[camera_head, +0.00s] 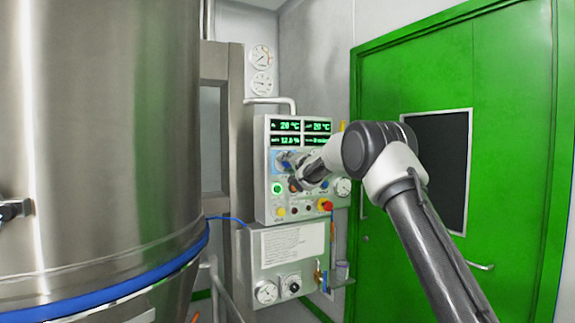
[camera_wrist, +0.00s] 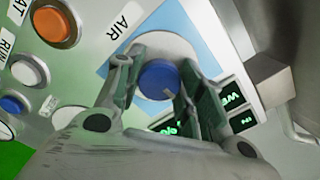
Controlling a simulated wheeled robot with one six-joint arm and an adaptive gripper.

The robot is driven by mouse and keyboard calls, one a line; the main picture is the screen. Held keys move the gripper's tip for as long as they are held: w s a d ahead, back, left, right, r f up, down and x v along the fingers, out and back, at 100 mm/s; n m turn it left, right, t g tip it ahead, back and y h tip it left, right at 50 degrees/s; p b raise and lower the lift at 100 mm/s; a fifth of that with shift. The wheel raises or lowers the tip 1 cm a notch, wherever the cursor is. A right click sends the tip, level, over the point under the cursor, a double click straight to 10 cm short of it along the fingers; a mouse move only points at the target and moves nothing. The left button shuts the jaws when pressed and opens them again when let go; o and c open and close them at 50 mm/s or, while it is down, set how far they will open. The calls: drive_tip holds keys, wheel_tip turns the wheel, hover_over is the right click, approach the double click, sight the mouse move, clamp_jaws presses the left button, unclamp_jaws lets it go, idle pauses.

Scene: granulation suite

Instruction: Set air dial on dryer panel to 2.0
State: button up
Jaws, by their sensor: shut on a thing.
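The dryer panel (camera_head: 262,165) is a pale grey box on the wall between the steel vessel and the green door. In the wrist view the air dial (camera_wrist: 158,80) is a blue round knob on a light disc, beside the word AIR. My gripper (camera_wrist: 158,84) has its two fingers on either side of the blue knob, shut on it. In the head view my gripper (camera_head: 292,172) is at the panel, and my wrist hides most of the dial. The dial's scale and setting cannot be read.
Green displays (camera_head: 287,126) sit atop the panel. In the wrist view an orange knob (camera_wrist: 54,26) and several buttons lie left of the dial. A red-and-yellow switch (camera_head: 325,204) is below my wrist. The steel vessel (camera_head: 100,120) stands left, the green door (camera_head: 430,80) right.

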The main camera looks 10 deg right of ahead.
drive_tip(key=shift+m, duration=0.6)
drive_tip(key=o, duration=1)
drive_tip(key=shift+s, duration=0.1)
drive_tip(key=v, duration=1.1)
drive_tip(key=shift+s+d, duration=0.2)
drive_tip(key=shift+s, duration=0.15)
